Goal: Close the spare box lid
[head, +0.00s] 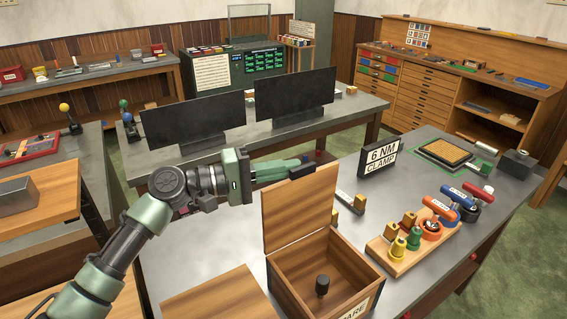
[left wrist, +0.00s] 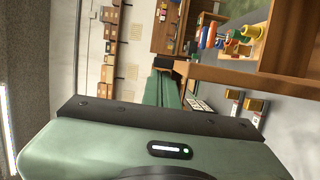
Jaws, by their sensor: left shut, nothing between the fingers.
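The wooden spare box (head: 358,298) stands on the grey table at the bottom of the head view, its label partly cut off by the frame. A dark knob-like piece (head: 322,285) shows inside the box. My left gripper (head: 303,171) is shut and empty, its dark fingertips at the lid's top edge. In the left wrist view the fingertips (left wrist: 163,63) are close to the lid's brown edge (left wrist: 225,77). I cannot tell whether they touch. My right gripper is not in view.
A "6 NM CLAMP" sign (head: 381,157) stands behind the box. To the right is a wooden rack (head: 400,262) with coloured tools. A wooden board (head: 220,300) lies left of the box. Two monitors (head: 295,100) stand on the table behind. Grey tabletop between arm and sign is mostly clear.

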